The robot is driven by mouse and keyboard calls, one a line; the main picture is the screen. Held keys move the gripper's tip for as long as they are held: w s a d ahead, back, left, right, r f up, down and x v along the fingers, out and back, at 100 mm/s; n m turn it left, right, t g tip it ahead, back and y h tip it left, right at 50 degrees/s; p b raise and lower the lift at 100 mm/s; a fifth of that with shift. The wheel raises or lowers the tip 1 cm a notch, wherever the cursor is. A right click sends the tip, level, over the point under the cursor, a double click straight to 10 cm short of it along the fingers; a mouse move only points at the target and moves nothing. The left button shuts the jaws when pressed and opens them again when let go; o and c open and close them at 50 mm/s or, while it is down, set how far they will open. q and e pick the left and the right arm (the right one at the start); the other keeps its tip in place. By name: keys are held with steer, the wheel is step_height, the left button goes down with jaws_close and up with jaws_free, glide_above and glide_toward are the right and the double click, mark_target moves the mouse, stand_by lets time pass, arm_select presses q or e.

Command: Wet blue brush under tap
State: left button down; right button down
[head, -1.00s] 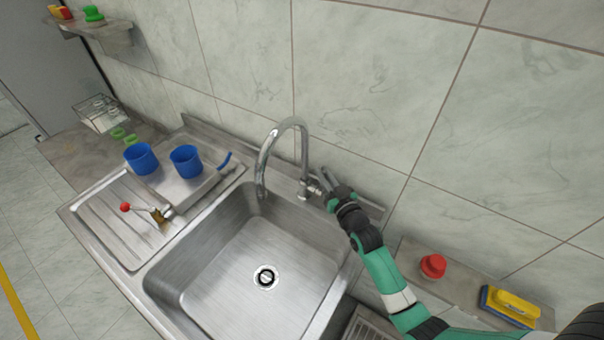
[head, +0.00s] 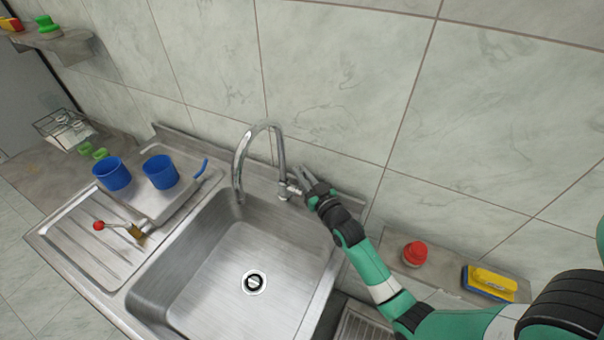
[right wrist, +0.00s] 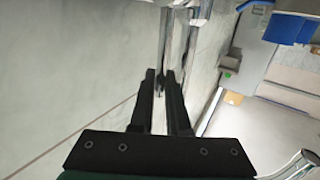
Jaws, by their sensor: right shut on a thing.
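The chrome tap (head: 240,158) arches over the sink (head: 220,255); no water stream is visible. My right gripper (head: 303,182) is at the right side of the tap base, shut on the tap lever (head: 293,188). The right wrist view shows its two dark fingers (right wrist: 166,75) close around a thin metal part. A blue handle (head: 201,168) sticks up at the right end of the metal tray behind the drainboard; whether it belongs to the blue brush I cannot tell. My left gripper is not in view.
A red-knobbed brush (head: 138,231) lies on the drainboard (head: 90,250). A red-topped item (head: 415,252) and a yellow-and-blue brush (head: 490,282) lie on the right counter. The sink basin is empty.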

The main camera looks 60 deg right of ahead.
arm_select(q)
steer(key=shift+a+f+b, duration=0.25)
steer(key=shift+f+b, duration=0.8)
arm_select(e)
steer(key=shift+a+f+n, duration=0.4)
steer(key=shift+a+n, duration=0.1)
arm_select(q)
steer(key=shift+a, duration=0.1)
arm_select(e)
steer(key=shift+a+r+t+h, duration=0.2)
steer(key=shift+t+h, duration=0.1)
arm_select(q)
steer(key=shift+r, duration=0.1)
arm_select(e)
steer(key=shift+r, duration=0.1)
steer(key=c, duration=0.9)
jaws_free()
arm_select(q)
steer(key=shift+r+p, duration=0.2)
steer(key=shift+p, duration=0.1)
arm_select(e)
steer(key=r+v, duration=0.1)
steer(key=v, duration=1.1)
steer(key=shift+f, duration=0.45)
